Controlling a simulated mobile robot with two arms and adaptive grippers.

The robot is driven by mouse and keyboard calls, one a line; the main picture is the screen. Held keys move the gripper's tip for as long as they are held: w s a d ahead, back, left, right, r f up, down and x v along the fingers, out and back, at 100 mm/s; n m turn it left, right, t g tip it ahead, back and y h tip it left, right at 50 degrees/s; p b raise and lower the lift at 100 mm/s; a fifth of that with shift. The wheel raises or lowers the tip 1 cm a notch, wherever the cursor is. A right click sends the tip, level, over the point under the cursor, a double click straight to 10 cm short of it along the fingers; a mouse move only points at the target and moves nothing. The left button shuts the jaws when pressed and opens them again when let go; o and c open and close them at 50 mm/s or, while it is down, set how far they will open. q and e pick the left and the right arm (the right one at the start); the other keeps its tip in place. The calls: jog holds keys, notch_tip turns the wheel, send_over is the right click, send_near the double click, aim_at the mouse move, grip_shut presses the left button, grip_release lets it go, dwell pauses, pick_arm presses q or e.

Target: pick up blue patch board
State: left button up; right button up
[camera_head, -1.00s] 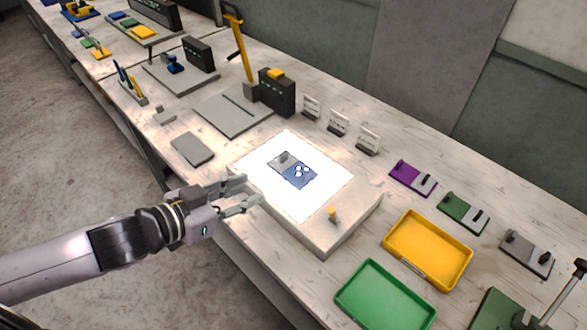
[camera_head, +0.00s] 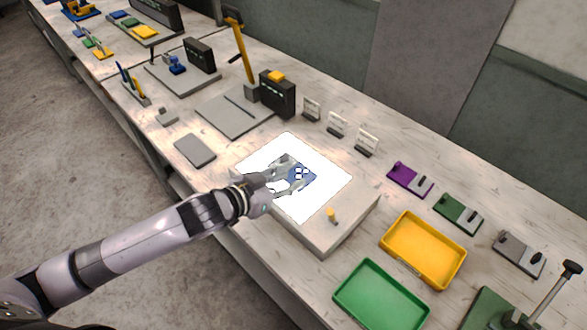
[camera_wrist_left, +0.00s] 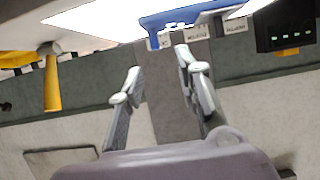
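The blue patch board (camera_head: 304,177) lies on the bright white lit panel (camera_head: 322,201) of a box on the bench. Its grey end is largely hidden by my gripper in the head view. Its blue edge also shows at the top of the left wrist view (camera_wrist_left: 180,17). My left gripper (camera_head: 293,174) is over the panel at the board, its fingers spread apart. In the left wrist view the two fingers are apart with nothing between them, below the board's edge in the picture. Contact with the board cannot be told. My right gripper is not in view.
A yellow tray (camera_head: 424,275) and a green tray (camera_head: 347,300) are to the right. Purple (camera_head: 405,178) and green (camera_head: 452,212) boards lie behind them. A grey plate (camera_head: 195,151) is left of the box.

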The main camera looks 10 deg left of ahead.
aim_at(307, 175)
pick_arm(q)
jog(key=x, duration=0.2)
jog(key=p+x, duration=0.1)
jog(key=x, duration=0.2)
jog(key=shift+s+d+f, duration=0.1)
jog(key=shift+s+f, duration=0.1)
jog(key=shift+f, duration=0.25)
jog(key=shift+s, duration=0.1)
grip_shut()
